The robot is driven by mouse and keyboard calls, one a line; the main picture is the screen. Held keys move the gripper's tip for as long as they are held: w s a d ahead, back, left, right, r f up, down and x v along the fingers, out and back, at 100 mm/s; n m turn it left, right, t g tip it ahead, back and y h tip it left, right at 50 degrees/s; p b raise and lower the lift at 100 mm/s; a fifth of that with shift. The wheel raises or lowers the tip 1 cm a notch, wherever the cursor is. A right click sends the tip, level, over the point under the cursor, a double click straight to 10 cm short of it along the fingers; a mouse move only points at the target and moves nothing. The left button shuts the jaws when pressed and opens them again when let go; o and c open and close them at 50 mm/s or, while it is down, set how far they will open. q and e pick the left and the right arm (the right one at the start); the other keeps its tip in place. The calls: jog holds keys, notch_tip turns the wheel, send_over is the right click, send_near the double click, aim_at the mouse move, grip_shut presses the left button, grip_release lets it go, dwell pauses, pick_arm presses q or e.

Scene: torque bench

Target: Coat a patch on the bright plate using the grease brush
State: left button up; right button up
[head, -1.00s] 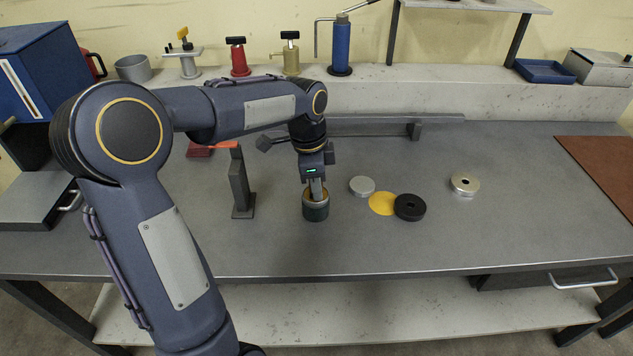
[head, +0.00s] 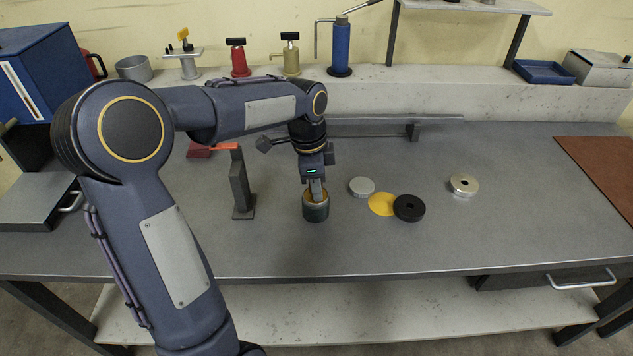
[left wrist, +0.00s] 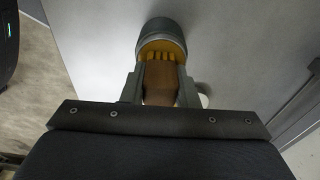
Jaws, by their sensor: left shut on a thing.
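My left gripper (head: 317,188) points down over a dark grease pot (head: 316,211). It is shut on the grease brush, whose brown body (left wrist: 160,82) shows between the fingers in the left wrist view. The brush's lower end is at the mouth of the pot (left wrist: 163,28), against its yellow inside; how deep it reaches is hidden. A shiny silver disc with a centre hole (head: 464,185), seemingly the bright plate, lies to the right. A plain light grey disc (head: 361,187) lies nearer the pot. My right gripper is not in view.
A flat yellow disc (head: 381,204) and a black ring (head: 409,208) lie right of the pot. A dark upright stand (head: 241,185) with an orange top is close on its left. A grey rail (head: 380,124) runs behind. The bench front is clear.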

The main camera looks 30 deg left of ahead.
pick_arm(q)
jog(key=shift+r+p, duration=2.75)
jog(key=shift+r, duration=0.65)
jog(key=shift+f, duration=0.1)
